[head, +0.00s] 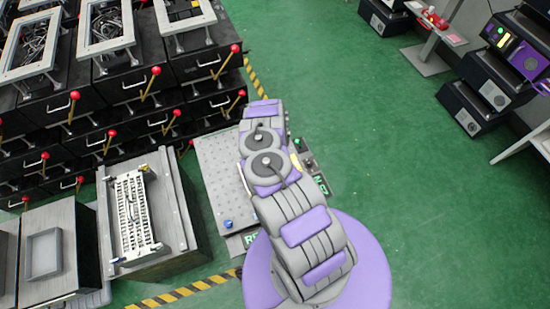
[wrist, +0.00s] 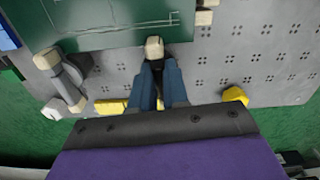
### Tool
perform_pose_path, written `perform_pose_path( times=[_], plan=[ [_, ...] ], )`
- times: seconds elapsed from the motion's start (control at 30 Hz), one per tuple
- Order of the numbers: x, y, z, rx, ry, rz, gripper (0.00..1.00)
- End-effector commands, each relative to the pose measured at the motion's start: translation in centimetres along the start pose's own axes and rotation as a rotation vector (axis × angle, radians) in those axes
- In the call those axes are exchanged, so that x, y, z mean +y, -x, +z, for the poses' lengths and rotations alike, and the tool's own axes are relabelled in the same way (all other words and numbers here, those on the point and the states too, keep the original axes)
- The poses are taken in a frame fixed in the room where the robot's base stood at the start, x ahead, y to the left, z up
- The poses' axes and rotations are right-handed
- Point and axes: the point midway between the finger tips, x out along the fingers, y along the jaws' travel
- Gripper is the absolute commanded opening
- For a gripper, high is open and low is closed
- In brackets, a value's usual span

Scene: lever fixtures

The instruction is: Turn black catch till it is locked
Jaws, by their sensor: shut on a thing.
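In the wrist view, my gripper (wrist: 158,66) has its two blue fingers close together at a small catch (wrist: 154,47) with a beige end. The fingers are shut on it. A dark part shows around the catch beside the fingertips, but most of its body is hidden by the fingers. The catch sits at the lower edge of a dark green plate (wrist: 100,22) on a grey perforated panel (wrist: 270,65). How far the catch is turned cannot be told. In the head view my arm covers the gripper and the catch.
A grey handle with beige ends (wrist: 66,84) stands left of my gripper. Yellow parts (wrist: 236,95) flank the fingers. In the head view, black cabinets with red-knobbed levers (head: 150,85) stand at left, and a grey box (head: 180,215) beside the panel.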

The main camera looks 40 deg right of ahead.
Motion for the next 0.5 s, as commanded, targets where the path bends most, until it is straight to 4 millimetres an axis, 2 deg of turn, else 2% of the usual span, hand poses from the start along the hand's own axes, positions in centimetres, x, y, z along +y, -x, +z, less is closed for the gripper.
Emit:
perform_pose_path(
  times=[0.5],
  plan=[
    [-0.12,0.02,0.16,-0.001,-0.119,-0.002,0.00]
  ],
)
